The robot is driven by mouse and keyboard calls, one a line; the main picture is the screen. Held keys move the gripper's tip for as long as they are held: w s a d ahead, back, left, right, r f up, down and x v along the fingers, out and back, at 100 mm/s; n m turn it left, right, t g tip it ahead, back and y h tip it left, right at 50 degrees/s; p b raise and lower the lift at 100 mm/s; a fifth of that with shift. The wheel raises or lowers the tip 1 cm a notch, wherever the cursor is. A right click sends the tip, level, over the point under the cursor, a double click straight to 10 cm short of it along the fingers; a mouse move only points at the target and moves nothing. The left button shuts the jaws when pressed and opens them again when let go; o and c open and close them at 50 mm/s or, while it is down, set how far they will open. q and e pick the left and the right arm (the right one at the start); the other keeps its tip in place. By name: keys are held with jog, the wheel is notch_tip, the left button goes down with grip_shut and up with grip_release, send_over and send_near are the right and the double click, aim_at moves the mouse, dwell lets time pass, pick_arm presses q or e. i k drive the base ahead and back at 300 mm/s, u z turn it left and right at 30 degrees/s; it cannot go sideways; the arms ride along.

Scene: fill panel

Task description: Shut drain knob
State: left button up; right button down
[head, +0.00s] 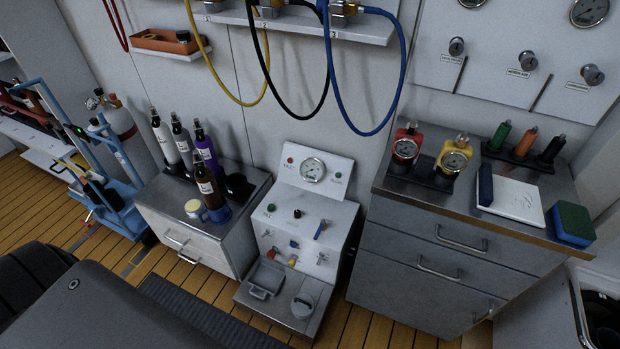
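The white fill panel (345,215) stands on the floor between two grey cabinets. Its sloped top holds a round gauge (313,169), a red button (290,161) and a green button (337,175). Below are a green knob (271,208), a black knob (297,213) and a blue lever (320,230). Neither gripper is in view.
A left cabinet (190,240) bears several bottles. A right cabinet (450,235) bears gauges and a notebook (510,198). Yellow, black and blue hoses (395,95) hang above the panel. A cylinder cart (115,205) stands left.

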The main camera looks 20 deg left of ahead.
aim_at(271, 254)
jog(key=u, duration=1.2)
